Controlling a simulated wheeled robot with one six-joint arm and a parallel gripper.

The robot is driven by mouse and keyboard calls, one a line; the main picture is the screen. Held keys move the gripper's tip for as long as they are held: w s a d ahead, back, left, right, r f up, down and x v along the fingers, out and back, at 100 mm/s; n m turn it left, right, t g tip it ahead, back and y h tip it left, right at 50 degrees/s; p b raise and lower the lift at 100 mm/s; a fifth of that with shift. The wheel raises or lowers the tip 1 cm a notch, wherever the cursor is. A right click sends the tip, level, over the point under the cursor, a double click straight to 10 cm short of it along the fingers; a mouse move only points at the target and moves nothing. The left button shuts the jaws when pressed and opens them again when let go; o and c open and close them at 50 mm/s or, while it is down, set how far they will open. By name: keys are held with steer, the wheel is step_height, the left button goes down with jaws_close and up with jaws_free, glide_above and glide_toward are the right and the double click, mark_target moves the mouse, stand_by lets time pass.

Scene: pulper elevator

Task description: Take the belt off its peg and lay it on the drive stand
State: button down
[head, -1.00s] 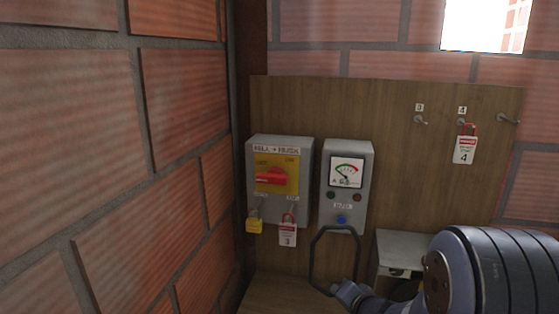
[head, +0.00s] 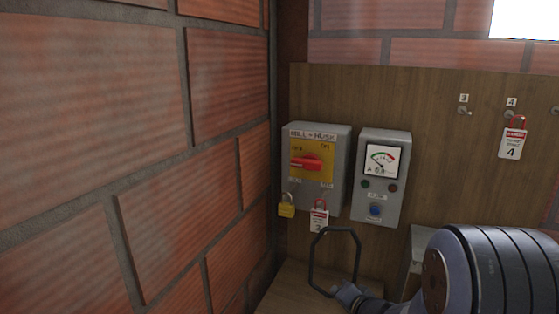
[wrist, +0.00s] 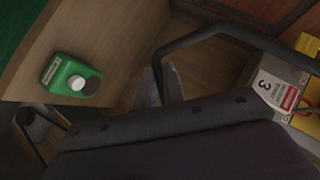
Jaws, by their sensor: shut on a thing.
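My gripper (head: 347,294) is shut on the belt (head: 357,255), a black angular loop. The belt stands up from the jaws, in front of the wooden panel and below the control boxes. In the wrist view the belt (wrist: 222,28) arches across the top, and my gripper (wrist: 160,85) shows as grey fingers against it. A grey box (head: 416,250) at the lower right is mostly hidden behind my arm; I cannot tell whether it is the drive stand.
A switch box (head: 341,165) with a red handle, yellow padlock (head: 286,206) and tag 3 (head: 318,221) hangs beside a meter box (head: 382,178). Tag 4 (head: 512,144) hangs on a peg. A brick wall (head: 90,150) fills the left.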

step_height(320, 180, up, 5)
steer(key=p, duration=0.3)
steer(key=shift+r, duration=0.15)
step_height(320, 180, down, 5)
steer(key=b, duration=0.4)
steer(key=shift+r, duration=0.1)
steer(key=shift+d, duration=0.1)
